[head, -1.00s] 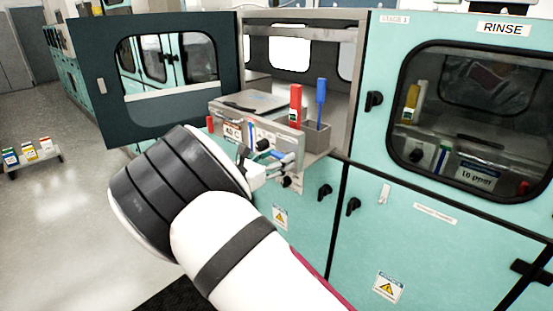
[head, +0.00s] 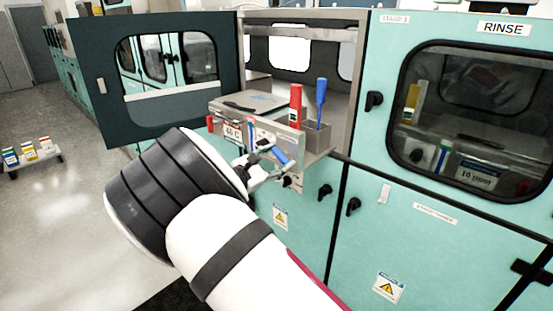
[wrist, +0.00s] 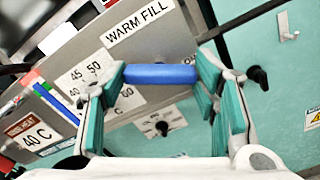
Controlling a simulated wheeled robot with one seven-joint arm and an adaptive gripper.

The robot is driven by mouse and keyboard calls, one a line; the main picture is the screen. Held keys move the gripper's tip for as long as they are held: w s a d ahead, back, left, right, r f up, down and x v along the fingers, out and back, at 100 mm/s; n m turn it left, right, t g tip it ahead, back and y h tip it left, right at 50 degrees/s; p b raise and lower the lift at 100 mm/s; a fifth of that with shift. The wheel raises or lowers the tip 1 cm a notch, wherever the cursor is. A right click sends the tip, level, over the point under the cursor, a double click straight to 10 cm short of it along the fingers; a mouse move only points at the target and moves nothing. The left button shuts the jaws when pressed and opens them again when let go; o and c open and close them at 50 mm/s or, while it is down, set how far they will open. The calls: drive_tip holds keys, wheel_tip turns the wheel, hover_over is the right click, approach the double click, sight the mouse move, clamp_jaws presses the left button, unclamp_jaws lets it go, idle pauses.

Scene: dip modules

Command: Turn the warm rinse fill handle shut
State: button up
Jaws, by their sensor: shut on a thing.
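The warm rinse fill handle (wrist: 160,74) is a blue bar beside a "WARM FILL" label (wrist: 138,25) in the wrist view. It lies nearly level across that picture. My gripper (wrist: 163,76) has its teal-padded fingers at the two ends of the bar and is shut on it. In the head view the blue handle (head: 281,156) slants at the front of the open bay, with my gripper (head: 268,163) around it. My wrist hides part of the front panel there.
Below the handle is a small dark knob (wrist: 161,127) on a scale plate. A temperature dial plate (wrist: 88,75) is beside it. Red (head: 295,105) and blue (head: 320,103) upright handles stand behind. An open dark door (head: 88,90) is at left.

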drive_tip(key=m, duration=1.1)
drive_tip(key=shift+m+p, duration=0.3)
drive_tip(key=shift+m, duration=0.1)
idle(0.3)
drive_tip(key=o, duration=1.2)
drive_tip(key=shift+c, duration=0.2)
drive_tip(key=v, duration=1.2)
